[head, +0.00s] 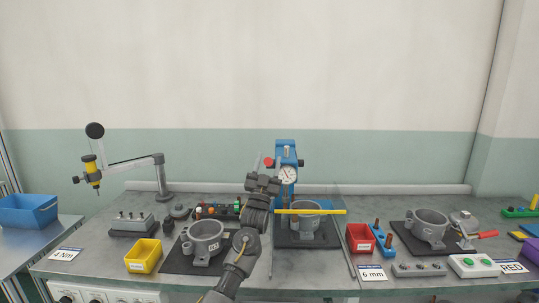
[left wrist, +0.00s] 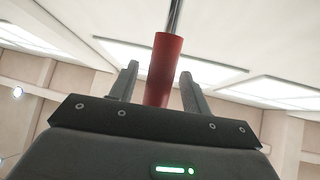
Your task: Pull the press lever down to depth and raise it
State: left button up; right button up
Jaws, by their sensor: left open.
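The blue press (head: 285,150) with a round dial stands at the back middle of the bench. Its lever ends in a red grip (head: 268,162), seen small in the head view. In the left wrist view the red grip (left wrist: 163,68) hangs on a shiny metal rod. My left gripper (head: 267,171) points up in front of the press. In the left wrist view its two fingers (left wrist: 158,82) stand apart on either side of the red grip, with gaps visible. A grey casting (head: 305,224) sits under the press on a dark mat. My right gripper is not in view.
A yellow bar (head: 310,211) crosses the front of the casting under the press. Another grey casting (head: 203,240) and a yellow bin (head: 143,256) are to the left. A red bin (head: 359,238), a blue stand (head: 383,243) and a third casting (head: 427,227) are to the right.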

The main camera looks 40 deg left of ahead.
pick_arm(q)
jog(key=shift+x, duration=0.95)
grip_shut()
